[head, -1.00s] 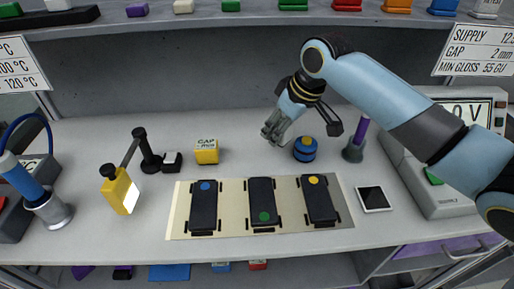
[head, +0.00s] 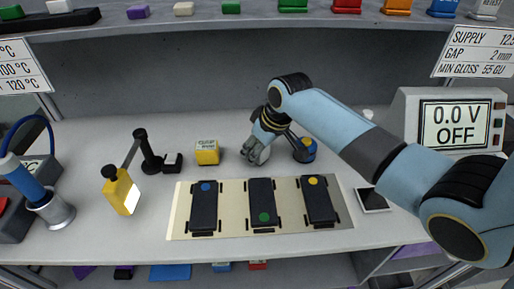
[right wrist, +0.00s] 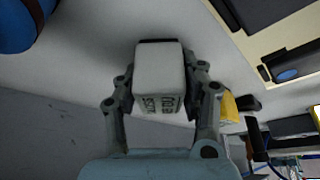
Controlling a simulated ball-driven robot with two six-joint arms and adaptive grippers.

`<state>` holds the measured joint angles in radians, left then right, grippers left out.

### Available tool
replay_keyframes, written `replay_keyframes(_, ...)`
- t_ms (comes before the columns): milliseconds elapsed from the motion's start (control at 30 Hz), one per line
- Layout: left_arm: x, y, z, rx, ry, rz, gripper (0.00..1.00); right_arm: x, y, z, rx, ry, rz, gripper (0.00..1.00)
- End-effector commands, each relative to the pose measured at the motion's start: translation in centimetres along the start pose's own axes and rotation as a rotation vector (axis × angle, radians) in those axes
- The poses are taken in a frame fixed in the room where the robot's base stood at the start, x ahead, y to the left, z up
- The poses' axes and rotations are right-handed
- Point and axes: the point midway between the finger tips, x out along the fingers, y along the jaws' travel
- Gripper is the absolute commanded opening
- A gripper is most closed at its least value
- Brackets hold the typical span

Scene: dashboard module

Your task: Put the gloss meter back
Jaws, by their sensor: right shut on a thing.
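My right gripper (head: 256,154) is shut on a small white block with dark lettering, which I take to be the gloss meter (right wrist: 159,75). In the right wrist view the block sits between both fingers (right wrist: 160,95), and its lettering is too unclear to read fully. In the head view the fingers mostly hide it. The gripper is over the back middle of the bench, between a yellow box (head: 207,152) and a blue round thing with a yellow band (head: 304,152). I cannot tell whether the block touches the bench. My left gripper is not in view.
A mat (head: 174,222) with three dark modules lies in front of the gripper. A black stand with a yellow block (head: 121,192) is at left. A dark-screened pad (head: 372,199) and a supply reading 0.0 V OFF (head: 455,125) are at right.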

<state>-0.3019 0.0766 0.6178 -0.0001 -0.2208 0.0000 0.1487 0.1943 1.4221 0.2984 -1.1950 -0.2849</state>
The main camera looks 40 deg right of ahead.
Motion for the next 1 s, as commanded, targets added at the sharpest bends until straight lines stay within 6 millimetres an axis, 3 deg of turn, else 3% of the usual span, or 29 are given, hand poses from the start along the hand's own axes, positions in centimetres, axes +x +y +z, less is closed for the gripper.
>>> replay_keyframes(33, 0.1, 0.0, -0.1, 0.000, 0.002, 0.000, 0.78, 0.2, 0.0, 0.1, 0.000, 0.000, 0.000, 0.41)
replay_keyframes(200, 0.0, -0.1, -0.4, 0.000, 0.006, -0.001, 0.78, 0.1, 0.0, 0.0, 0.000, 0.000, 0.000, 0.63)
replay_keyframes(567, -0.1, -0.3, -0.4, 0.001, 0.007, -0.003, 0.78, -0.6, 0.0, -0.1, 0.000, 0.001, 0.001, 0.63)
replay_keyframes(1000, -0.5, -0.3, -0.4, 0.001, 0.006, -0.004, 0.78, -9.5, 0.1, -0.1, -0.002, 0.002, 0.002, 0.63)
